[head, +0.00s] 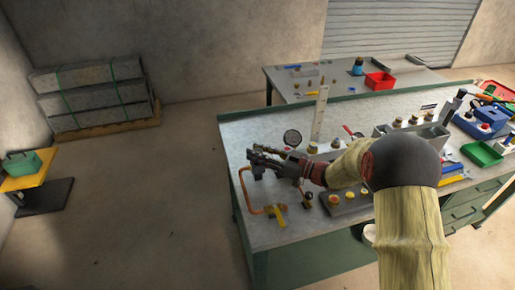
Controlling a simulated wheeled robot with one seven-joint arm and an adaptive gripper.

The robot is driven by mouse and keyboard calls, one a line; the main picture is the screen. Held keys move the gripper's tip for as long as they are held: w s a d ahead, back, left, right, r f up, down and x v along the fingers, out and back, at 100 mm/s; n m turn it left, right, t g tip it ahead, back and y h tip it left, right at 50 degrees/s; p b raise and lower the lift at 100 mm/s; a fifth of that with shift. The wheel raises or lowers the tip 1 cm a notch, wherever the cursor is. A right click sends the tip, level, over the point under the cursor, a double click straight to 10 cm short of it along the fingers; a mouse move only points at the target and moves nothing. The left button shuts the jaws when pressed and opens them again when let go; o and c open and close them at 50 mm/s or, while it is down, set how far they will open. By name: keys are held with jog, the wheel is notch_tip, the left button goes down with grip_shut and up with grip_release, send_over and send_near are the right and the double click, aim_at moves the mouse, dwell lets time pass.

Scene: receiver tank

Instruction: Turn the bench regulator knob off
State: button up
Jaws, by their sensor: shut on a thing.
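My gripper (256,157) is at the left end of the bench, reaching in from the right. Its fingers point left and are shut on the bench regulator knob, which they mostly hide. The dark regulator body (257,173) shows just below the fingers. A copper pipe (244,190) bends down from it toward a yellow valve handle (280,213). A round pressure gauge (292,138) stands behind my gripper. The knob's turned position cannot be told.
The green-edged workbench (240,128) holds a tall upright plate (320,115), a grey tray (437,139) and a green bin (481,154) to the right. A second table behind carries a red bin (380,82). The bench's back left is clear.

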jog(key=shift+w+n+g+y+p, duration=0.1)
jog(key=shift+n+g+y+p, duration=0.45)
jog(key=shift+n+g, duration=0.4)
jog(key=shift+g, duration=0.35)
jog(key=o, duration=1.1)
jog(key=shift+o, duration=0.3)
jog(key=shift+d, duration=0.1)
jog(key=v, duration=1.2)
